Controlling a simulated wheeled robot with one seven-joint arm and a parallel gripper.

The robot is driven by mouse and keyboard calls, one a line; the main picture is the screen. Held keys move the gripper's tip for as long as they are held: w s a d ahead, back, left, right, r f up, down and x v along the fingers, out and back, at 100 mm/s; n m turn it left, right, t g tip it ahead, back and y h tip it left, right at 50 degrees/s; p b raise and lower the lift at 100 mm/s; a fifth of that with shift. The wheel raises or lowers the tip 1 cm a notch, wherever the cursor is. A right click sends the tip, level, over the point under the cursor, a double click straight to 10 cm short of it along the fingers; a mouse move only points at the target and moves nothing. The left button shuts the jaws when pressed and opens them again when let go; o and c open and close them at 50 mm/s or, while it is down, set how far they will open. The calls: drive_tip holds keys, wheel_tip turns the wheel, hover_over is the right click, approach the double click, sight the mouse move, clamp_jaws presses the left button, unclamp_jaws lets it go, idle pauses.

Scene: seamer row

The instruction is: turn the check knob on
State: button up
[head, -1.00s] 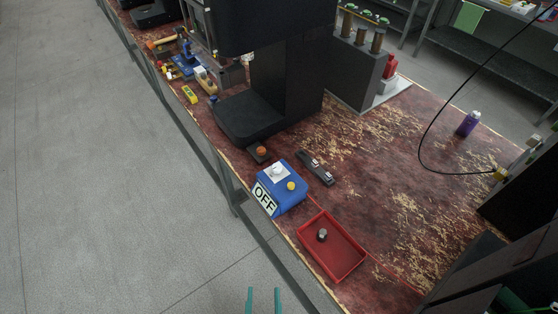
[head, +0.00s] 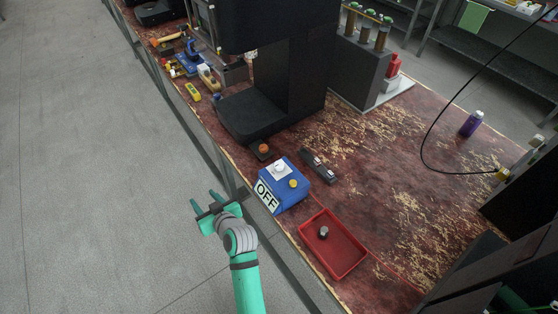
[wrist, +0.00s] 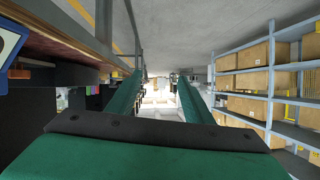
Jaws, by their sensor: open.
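A blue control box (head: 289,197) with a white "OFF" label (head: 266,196) on its front stands near the bench's left edge in the head view. On its top are a white knob (head: 279,168) on a pale plate and a yellow button (head: 293,183). I cannot tell which way the knob points. My gripper (head: 207,201) is open and empty, left of the box, out past the bench edge over the floor. In the wrist view my gripper's two green fingers (wrist: 155,95) are spread with nothing between them. A corner of the box's label shows at the wrist view's upper left.
A red tray (head: 337,262) holding a small dark part (head: 323,232) lies beside the box. An orange-topped button box (head: 264,151) and a dark bracket (head: 318,165) are close by. A tall black machine (head: 285,85) stands behind. Open floor lies to the left.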

drive_tip(key=w+r+n+g, duration=0.3)
drive_tip(key=w+r+n, duration=0.1)
drive_tip(key=w+n, duration=0.15)
drive_tip(key=n+g+h, duration=0.7)
drive_tip(key=h, duration=0.2)
approach(280, 164)
drive_tip(key=shift+m, duration=0.25)
wheel_tip(280, 164, down, 7)
drive_tip(key=shift+f, duration=0.15)
drive_tip(key=shift+w+f, duration=0.1)
drive_tip(key=shift+f, duration=0.35)
drive_tip(key=shift+a, duration=0.1)
drive_tip(key=c, duration=0.8)
drive_tip(key=shift+c, duration=1.1)
